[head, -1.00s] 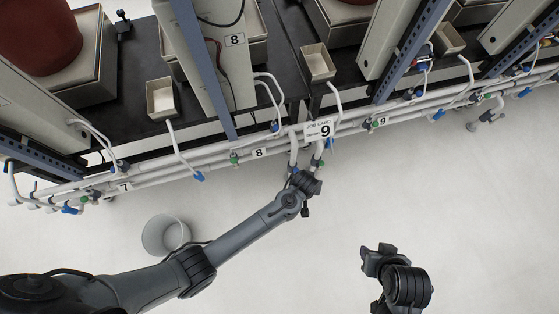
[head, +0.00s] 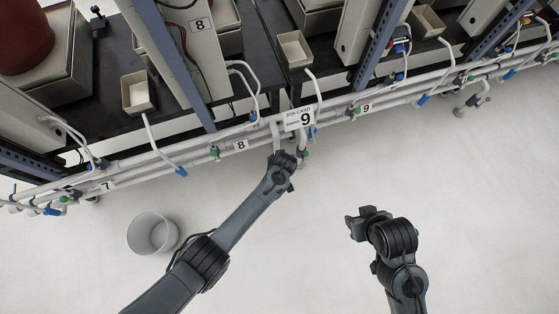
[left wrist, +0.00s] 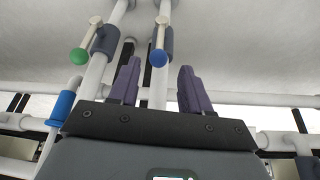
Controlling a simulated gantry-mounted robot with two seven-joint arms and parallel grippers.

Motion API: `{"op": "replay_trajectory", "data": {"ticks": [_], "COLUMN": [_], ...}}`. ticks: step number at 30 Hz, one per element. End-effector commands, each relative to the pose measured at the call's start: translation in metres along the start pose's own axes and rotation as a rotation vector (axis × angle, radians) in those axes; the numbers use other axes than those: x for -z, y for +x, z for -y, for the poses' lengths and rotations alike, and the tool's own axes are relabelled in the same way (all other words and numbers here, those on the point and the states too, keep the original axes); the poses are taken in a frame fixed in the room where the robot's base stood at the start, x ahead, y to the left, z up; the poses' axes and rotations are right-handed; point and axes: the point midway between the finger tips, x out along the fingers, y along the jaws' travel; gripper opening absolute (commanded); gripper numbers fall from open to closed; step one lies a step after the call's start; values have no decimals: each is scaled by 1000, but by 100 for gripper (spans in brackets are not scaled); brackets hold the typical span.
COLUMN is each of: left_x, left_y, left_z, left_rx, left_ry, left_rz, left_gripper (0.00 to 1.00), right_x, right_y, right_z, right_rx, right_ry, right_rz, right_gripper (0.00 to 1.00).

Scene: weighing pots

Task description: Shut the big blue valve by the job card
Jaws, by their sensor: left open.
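A blue-knobbed valve lever (left wrist: 159,58) appears between and beyond the fingertips; contact cannot be told. A green-knobbed lever (left wrist: 79,56) is on the pipe to its left. My right gripper (head: 358,222) hangs over the floor, away from the pipes; its jaws are unclear.
The pipe run crosses the head view, with other small blue handles (head: 181,171) and green knobs (head: 214,152). A blue handle (left wrist: 62,108) is left of the fingers in the wrist view. A white bucket (head: 132,236) stands on the floor. The floor at the right is clear.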

Motion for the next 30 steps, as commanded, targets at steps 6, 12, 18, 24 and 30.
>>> {"op": "replay_trajectory", "data": {"ticks": [6,12,18,24,30], "left_x": [-2,-1,-1,0,0], "left_y": [34,47,52,52,52], "left_z": [-1,-1,-1,-1,-1], "left_rx": [-1,-1,-1,-1,-1], "left_ry": [0,1,0,0,0], "left_rz": [0,0,1,1,1], "left_gripper": [48,48,48,48,31], "right_x": [-10,-14,-15,-15,-15], "right_y": [31,44,48,47,47], "right_z": [1,0,-2,-2,-2], "right_rx": [-1,-5,-9,-9,-9], "right_ry": [0,-4,-9,-9,-8], "right_rz": [-1,0,0,-1,-2], "right_gripper": [43,43,43,43,43]}}
